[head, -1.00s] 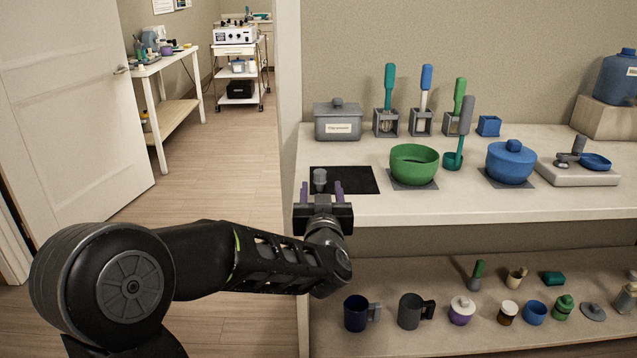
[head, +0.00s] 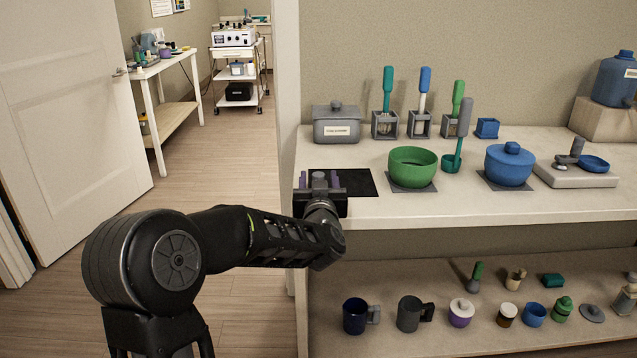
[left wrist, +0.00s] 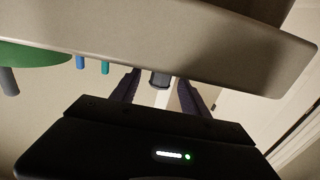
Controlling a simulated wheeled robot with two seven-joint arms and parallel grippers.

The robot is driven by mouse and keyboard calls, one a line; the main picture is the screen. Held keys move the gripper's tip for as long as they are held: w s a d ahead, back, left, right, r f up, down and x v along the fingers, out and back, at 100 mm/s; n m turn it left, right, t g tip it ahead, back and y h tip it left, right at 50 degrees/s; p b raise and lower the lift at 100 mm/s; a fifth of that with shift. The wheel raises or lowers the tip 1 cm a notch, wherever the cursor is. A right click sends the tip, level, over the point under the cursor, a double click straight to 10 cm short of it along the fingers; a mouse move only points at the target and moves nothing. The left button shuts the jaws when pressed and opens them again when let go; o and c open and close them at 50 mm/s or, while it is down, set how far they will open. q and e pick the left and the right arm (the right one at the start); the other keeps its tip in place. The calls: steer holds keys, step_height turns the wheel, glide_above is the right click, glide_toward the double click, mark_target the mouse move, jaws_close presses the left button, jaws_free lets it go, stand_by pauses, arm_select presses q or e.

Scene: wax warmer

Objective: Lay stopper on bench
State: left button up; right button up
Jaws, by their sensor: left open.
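My right gripper is not in view.
The bench (head: 450,205) also holds a green bowl (head: 413,166), a grey lidded box (head: 337,125) and a blue lidded pot (head: 509,165). Several cups and jars stand on the shelf below (head: 390,345). The black mat's right part is clear.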

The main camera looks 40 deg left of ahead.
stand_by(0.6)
arm_select(q)
jaws_close()
stand_by(0.3)
